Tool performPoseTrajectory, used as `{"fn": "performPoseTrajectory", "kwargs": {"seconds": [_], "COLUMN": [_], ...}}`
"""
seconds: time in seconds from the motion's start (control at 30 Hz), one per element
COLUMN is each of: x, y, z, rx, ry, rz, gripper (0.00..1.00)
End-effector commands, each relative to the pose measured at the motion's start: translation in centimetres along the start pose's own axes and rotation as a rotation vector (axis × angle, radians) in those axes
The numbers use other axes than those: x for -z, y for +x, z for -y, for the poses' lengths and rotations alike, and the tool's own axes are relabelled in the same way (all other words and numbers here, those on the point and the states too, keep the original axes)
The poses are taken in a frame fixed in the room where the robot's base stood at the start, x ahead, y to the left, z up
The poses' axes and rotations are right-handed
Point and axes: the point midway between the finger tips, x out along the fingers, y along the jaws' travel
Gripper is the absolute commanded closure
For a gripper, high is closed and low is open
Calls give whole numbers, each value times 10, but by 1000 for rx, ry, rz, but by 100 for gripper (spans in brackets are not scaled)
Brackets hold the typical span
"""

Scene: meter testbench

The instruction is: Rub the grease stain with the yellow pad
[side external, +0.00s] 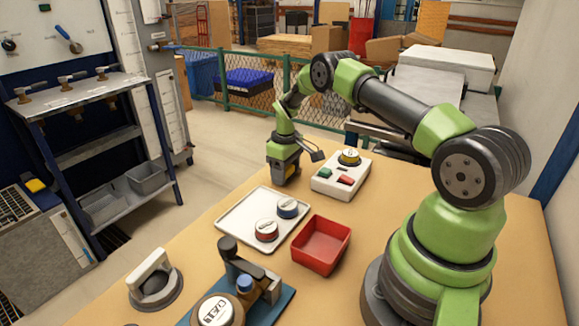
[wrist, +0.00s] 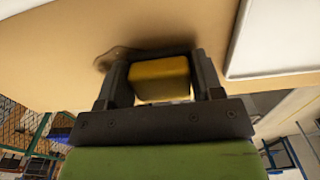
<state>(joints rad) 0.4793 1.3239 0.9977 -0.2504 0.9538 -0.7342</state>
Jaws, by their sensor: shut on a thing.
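My gripper (side external: 284,174) points down close to the table, left of the white button box and behind the white tray. In the wrist view my gripper (wrist: 160,72) is shut on the yellow pad (wrist: 160,82), which sits between the two dark fingers. The grease stain (wrist: 117,53) is a dark brown smear on the tan table, showing around the fingertips and partly hidden by them. I cannot tell whether the pad touches the table. In the side view the stain is not visible and the pad cannot be made out.
The white tray (side external: 242,222) holds a red-rimmed and a blue-rimmed round part. The button box (side external: 325,187) stands just right of my gripper. A red bin (side external: 320,261), a blue-based fixture (side external: 276,307) and a handled round tool (side external: 154,291) stand nearer the camera.

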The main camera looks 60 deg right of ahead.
Motion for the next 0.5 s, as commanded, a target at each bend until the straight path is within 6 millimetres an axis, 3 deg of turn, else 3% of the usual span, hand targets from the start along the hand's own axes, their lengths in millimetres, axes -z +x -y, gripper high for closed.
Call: {"fn": "performPoseTrajectory", "kwargs": {"seconds": [0.5], "x": [0], "y": [2], "z": [35], "rx": [1], "ry": [-1], "rz": [-1], "gripper": [66]}}
